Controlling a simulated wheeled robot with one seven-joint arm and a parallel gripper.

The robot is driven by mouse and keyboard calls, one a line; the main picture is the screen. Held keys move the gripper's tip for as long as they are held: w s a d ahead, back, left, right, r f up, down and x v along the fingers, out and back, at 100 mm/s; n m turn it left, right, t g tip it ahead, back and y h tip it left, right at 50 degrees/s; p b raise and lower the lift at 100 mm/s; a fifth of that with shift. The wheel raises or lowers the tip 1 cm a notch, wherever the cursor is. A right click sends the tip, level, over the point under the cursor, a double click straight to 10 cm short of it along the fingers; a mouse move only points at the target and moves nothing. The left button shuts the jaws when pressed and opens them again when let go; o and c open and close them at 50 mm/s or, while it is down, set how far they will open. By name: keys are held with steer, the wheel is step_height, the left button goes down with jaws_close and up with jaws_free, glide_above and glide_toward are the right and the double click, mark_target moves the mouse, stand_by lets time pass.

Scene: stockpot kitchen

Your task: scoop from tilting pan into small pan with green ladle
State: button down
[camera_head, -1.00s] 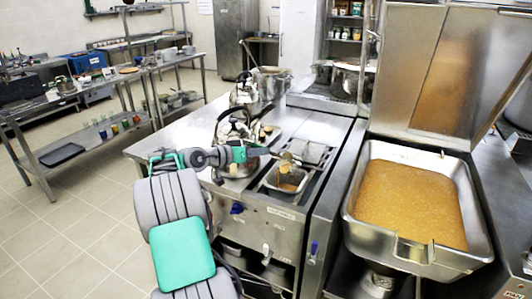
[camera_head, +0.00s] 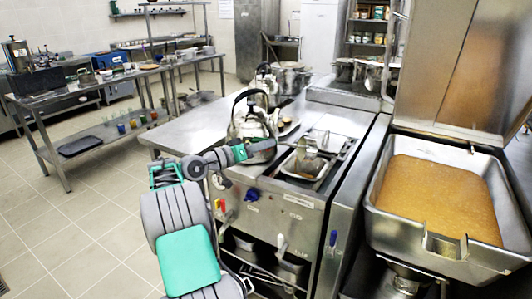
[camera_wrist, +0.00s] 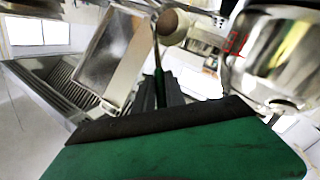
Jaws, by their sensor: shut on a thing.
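The tilting pan (camera_head: 372,192) stands at the right in the head view, filled with yellow-brown, grainy food. My gripper (camera_head: 240,153) is in front of the large kettle (camera_head: 250,122), left of the fryer wells and well away from the tilting pan. In the wrist view my gripper (camera_wrist: 160,98) is shut on the thin green handle of the ladle (camera_wrist: 157,66). The ladle's round, pale bowl is beyond the fingers, near the top; its contents cannot be made out. I cannot clearly pick out the small pan.
A fryer basket (camera_head: 306,164) sits in the counter, right of my gripper. Steel pots (camera_head: 290,78) stand further back. A shiny rounded vessel (camera_wrist: 275,55) is close on the right in the wrist view. The floor at left is clear.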

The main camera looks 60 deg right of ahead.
steer(key=shift+w+a+f+h+b, duration=0.15)
steer(key=shift+f+b, duration=0.2)
steer(key=shift+b, duration=0.8)
steer(key=shift+s+a+f+h+b, duration=0.15)
steer(key=shift+f+b, duration=0.15)
steer(key=shift+b, duration=0.85)
steer(key=w+f+b, duration=0.1)
steer(key=b, duration=0.7)
steer(key=shift+w+d+n+g, duration=0.1)
steer(key=shift+n+g, duration=0.2)
steer(key=f+h+b, duration=0.1)
steer(key=b, duration=0.7)
steer(key=shift+a+b, duration=0.35)
steer(key=shift+a, duration=0.05)
step_height(320, 180, down, 7)
steer(key=w+a+n+g+h+b, duration=0.1)
steer(key=w+n+h+b, duration=0.1)
steer(key=b, duration=0.8)
steer(key=shift+a+r+n+h, duration=0.2)
steer(key=shift+n+h, duration=0.3)
steer(key=shift+h, duration=0.7)
steer(key=shift+r, duration=0.1)
